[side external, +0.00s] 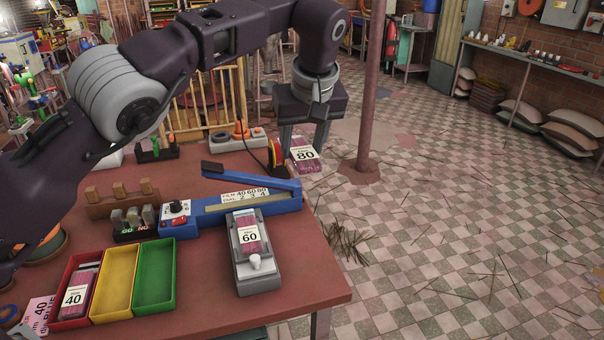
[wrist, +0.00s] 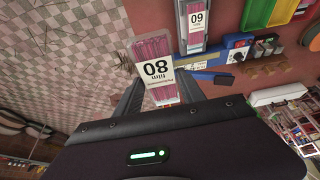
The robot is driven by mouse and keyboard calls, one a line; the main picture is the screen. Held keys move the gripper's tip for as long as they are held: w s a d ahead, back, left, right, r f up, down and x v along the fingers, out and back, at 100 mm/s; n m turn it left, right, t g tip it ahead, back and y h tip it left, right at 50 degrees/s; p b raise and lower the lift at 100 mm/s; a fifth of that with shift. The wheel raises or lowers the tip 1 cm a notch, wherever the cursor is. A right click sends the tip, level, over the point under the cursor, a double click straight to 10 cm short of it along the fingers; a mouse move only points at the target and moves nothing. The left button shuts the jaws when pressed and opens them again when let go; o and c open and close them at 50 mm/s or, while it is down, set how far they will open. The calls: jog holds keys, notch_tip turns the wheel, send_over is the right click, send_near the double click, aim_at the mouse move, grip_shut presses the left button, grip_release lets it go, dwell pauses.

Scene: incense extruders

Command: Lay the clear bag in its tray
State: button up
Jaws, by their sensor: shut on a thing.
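My gripper (side external: 303,138) is shut on a clear bag of pink sticks (side external: 304,160) labelled 80. It holds the bag up near the table's far right edge, and the bag also shows in the wrist view (wrist: 152,55). Another bag (side external: 250,238) labelled 60 lies on a grey device (side external: 265,283) at the front right. A bag (side external: 76,294) labelled 40 lies in the red tray (side external: 70,263) at the left. The yellow tray (side external: 115,284) and green tray (side external: 155,275) beside it are empty. I cannot tell which tray matches the held bag.
A blue sealer (side external: 180,229) with a raised blue arm (side external: 250,176) lies across the table between my gripper and the trays. A wooden rack (side external: 122,198) and small grey weights (side external: 133,215) stand behind the trays. The table's front right corner is clear.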

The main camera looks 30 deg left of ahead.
jog(key=shift+r, duration=0.5)
jog(key=shift+a+r, duration=0.2)
jog(key=shift+r, duration=0.1)
jog(key=s+a+n+g, duration=0.3)
jog(key=s+a+n, duration=0.2)
jog(key=a+n, duration=0.5)
jog(key=s+a+n+g, duration=0.35)
jog(key=a+n, duration=0.35)
jog(key=a, duration=0.6)
jog(key=s+a+n+h, duration=0.3)
jog(key=s+a+n, duration=0.2)
jog(key=s+n, duration=0.4)
jog(key=s+a+n+h, duration=0.3)
jog(key=s+a+n, duration=0.1)
jog(key=s+n, duration=0.5)
jog(key=shift+n, duration=0.5)
jog(key=shift+w+f, duration=0.1)
jog(key=shift+f, duration=12.3)
